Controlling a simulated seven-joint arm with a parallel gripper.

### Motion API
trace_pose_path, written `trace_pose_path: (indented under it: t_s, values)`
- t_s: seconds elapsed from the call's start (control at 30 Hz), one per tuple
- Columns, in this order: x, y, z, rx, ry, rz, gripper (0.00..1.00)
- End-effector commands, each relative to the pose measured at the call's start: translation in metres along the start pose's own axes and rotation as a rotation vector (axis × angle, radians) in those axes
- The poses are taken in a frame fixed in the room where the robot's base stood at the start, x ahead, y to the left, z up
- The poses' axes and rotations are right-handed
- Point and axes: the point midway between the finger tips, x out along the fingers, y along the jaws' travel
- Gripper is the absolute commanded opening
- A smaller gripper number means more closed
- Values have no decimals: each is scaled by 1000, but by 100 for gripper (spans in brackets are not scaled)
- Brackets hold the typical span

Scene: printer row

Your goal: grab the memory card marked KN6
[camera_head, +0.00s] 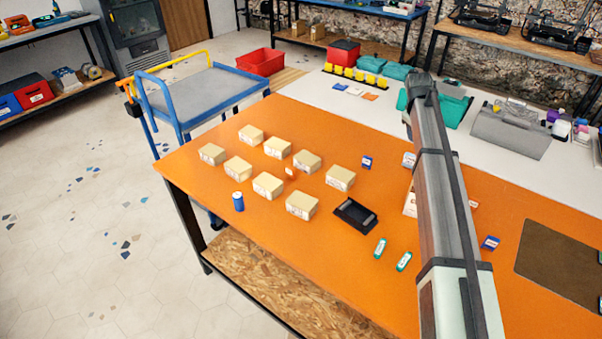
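Several small cards lie on the orange table (240,178), and I cannot read KN6 on any of them. A blue card (367,162) lies flat right of the boxes. Another blue card (490,243) lies right of my arm. My arm rises across the right half of the picture and hides part of the table. My gripper cannot be made out.
Several tan boxes (268,185) stand in two rows. A black tray (356,215), two green-and-white items (380,247) (404,261), a blue can (238,201) and a brown mat (562,262) are also on the table. The table's front left is clear.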

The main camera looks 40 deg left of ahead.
Motion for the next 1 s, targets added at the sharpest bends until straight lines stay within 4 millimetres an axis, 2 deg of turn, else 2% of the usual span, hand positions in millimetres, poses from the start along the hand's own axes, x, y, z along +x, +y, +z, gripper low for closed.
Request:
trace_pose_path:
  t_s: [0.03,0.1,0.27,0.3,0.5,0.6,0.7,0.8,1.0]
  values:
    - [-12,-30,-20,-30,7,-30,45]
    - [-27,-67,-40,-67,10,-73,45]
    - [-64,-155,-79,-156,11,-169,45]
    - [-74,-178,-88,-180,10,-194,45]
    - [-123,-282,-116,-298,1,-302,45]
    - [-142,-322,-122,-346,-6,-343,45]
    - [-156,-351,-126,-381,-12,-372,45]
    - [-165,-367,-127,-402,-17,-389,45]
    - [-161,-377,-126,-411,-20,-397,45]
